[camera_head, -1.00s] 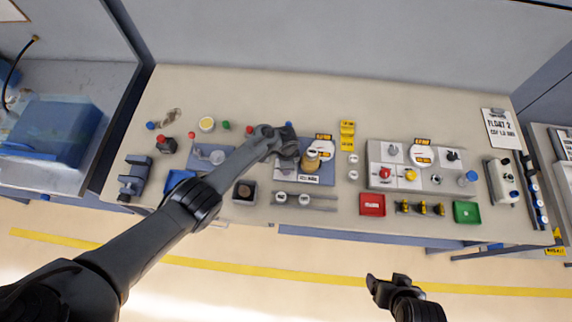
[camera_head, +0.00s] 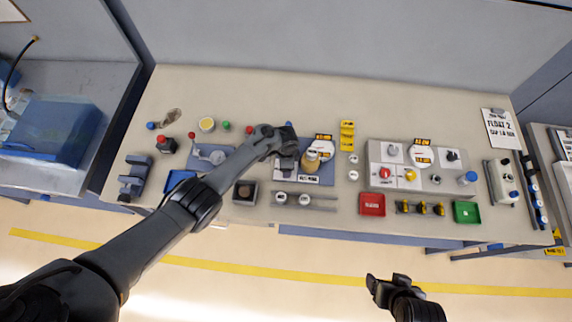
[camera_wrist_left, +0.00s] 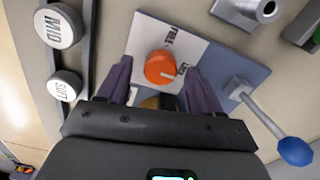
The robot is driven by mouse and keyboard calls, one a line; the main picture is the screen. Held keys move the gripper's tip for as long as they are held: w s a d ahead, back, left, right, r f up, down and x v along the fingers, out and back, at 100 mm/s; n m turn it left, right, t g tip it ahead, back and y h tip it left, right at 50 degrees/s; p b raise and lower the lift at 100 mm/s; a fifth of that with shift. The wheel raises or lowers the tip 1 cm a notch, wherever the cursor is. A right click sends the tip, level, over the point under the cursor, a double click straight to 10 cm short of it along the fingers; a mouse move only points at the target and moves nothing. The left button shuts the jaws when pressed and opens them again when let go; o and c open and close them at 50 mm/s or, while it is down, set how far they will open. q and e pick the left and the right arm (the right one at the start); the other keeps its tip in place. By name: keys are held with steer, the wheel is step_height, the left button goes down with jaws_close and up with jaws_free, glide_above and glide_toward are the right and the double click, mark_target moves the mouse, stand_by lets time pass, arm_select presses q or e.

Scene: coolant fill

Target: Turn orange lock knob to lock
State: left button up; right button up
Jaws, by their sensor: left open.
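The orange lock knob (camera_wrist_left: 160,68) is round with a white pointer line, on a white and grey-blue panel (camera_wrist_left: 205,50) in the left wrist view. The line points roughly towards the small label at the knob's right; the label text is hard to read. My left gripper (camera_wrist_left: 162,85) is open, one dark finger on each side of the knob, with gaps visible on both sides. In the head view my left gripper (camera_head: 287,152) is over the panel at the bench's middle, and its arm hides the knob. My right gripper (camera_head: 386,284) hangs in front of the bench, away from everything.
A blue-tipped lever (camera_wrist_left: 294,150) sticks out near the right finger. Two round white-topped knobs (camera_wrist_left: 56,26) lie left of the panel. A tan cylinder (camera_head: 311,160) stands right of the left gripper. Red (camera_head: 372,213) and green (camera_head: 466,220) trays sit at the front edge.

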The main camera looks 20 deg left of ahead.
arm_select(q)
step_height(320, 180, up, 10)
steer(key=p, duration=0.3)
steer(key=shift+r, duration=0.25)
stand_by(0.3)
steer(key=s+a+r+n+t+p, duration=0.2)
steer(key=s+n, duration=0.3)
steer(key=s, duration=0.8)
steer(key=s+a+r+n, duration=0.1)
steer(key=s+r+n, duration=0.2)
steer(key=s+r, duration=0.3)
steer(key=s+a+r+n+t+p, duration=0.1)
steer(key=s+a+r+n, duration=0.1)
steer(key=s+r, duration=0.5)
steer(key=s, duration=0.2)
steer(key=shift+s+a+n+t, duration=0.3)
steer(key=shift+s+n, duration=0.1)
